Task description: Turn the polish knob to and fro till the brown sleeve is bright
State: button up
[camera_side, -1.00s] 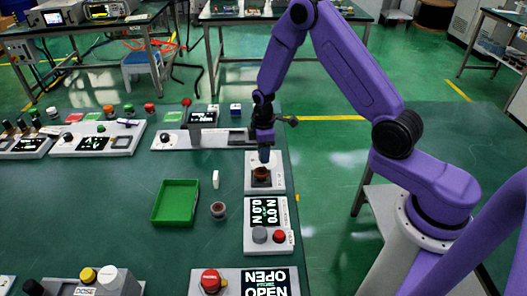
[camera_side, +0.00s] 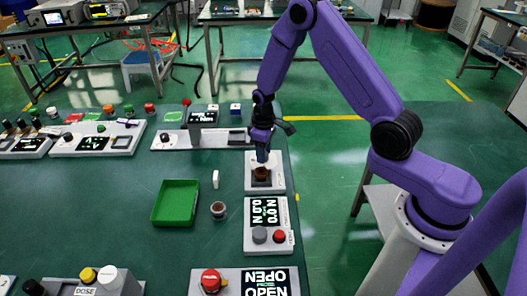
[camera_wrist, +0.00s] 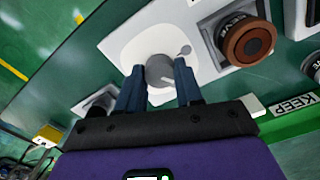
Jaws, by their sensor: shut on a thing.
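In the side view my gripper (camera_side: 263,156) reaches down over the white station, and the knob is hidden there. The brown sleeve (camera_wrist: 249,42) stands in a dark square holder beside the knob. It looks dull reddish brown with a dark centre. In the side view the sleeve (camera_side: 261,173) shows just in front of my fingers.
A display box (camera_side: 266,212) with grey and red buttons stands just nearer than the station. A green tray (camera_side: 175,203), a small round part (camera_side: 218,209) and a white block (camera_side: 215,179) lie to the left. Control panels (camera_side: 185,140) line the far edge.

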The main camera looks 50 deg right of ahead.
jog(key=m, duration=0.6)
jog(key=shift+m, duration=0.3)
dwell(0.4)
jog(key=o, duration=1)
jog(key=shift+o, duration=0.2)
jog(key=shift+r, duration=0.15)
notch_tip(320, 180, up, 17)
jog(key=shift+r, duration=0.1)
